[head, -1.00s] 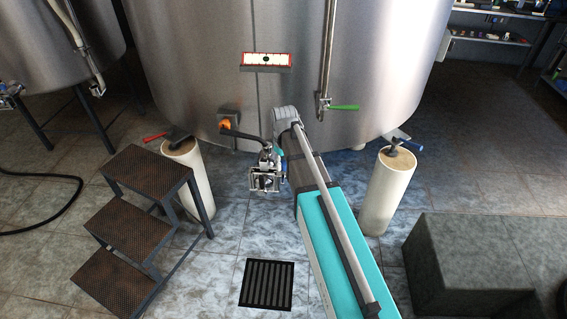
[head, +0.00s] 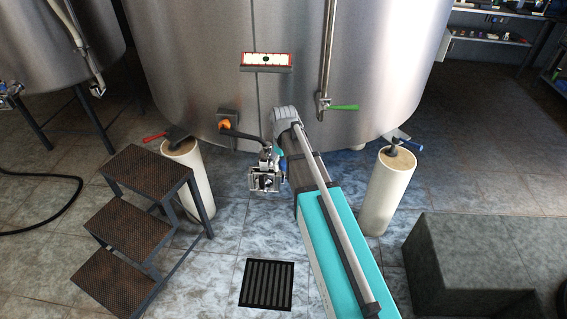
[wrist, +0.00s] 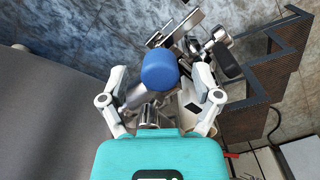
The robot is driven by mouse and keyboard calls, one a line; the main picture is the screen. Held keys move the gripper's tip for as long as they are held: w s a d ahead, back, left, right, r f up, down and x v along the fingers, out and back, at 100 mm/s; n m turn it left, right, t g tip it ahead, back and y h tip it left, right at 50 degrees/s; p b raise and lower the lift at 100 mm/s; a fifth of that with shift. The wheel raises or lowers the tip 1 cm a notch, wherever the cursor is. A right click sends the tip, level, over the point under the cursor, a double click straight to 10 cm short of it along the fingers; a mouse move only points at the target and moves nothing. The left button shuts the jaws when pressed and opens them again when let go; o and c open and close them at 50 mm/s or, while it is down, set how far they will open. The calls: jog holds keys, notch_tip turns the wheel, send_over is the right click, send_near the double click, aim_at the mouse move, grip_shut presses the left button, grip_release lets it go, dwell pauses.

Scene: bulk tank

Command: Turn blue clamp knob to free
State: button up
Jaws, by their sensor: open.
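The blue clamp knob (wrist: 160,70) is a round blue cap in the middle of the wrist view. My gripper (wrist: 160,77) is open, with one finger on each side of the knob and visible gaps between fingers and knob. Depth along the approach is hard to tell. The metal clamp fitting (wrist: 190,45) shows behind the knob. In the head view the clamp fitting (head: 264,172) sits in front of the tank, on the end of a dark arm, with my gripper (head: 280,155) at its right. The knob shows there only as a small blue patch (head: 283,167).
The steel tank (head: 190,60) rises behind. A step stool (head: 140,210) stands at left. Two pale columns stand under the tank, one with a red handle (head: 155,137), one with a blue handle (head: 410,143). A floor drain (head: 267,285) and a dark block (head: 480,260) lie in front.

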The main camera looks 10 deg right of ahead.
jog(key=shift+m, duration=0.4)
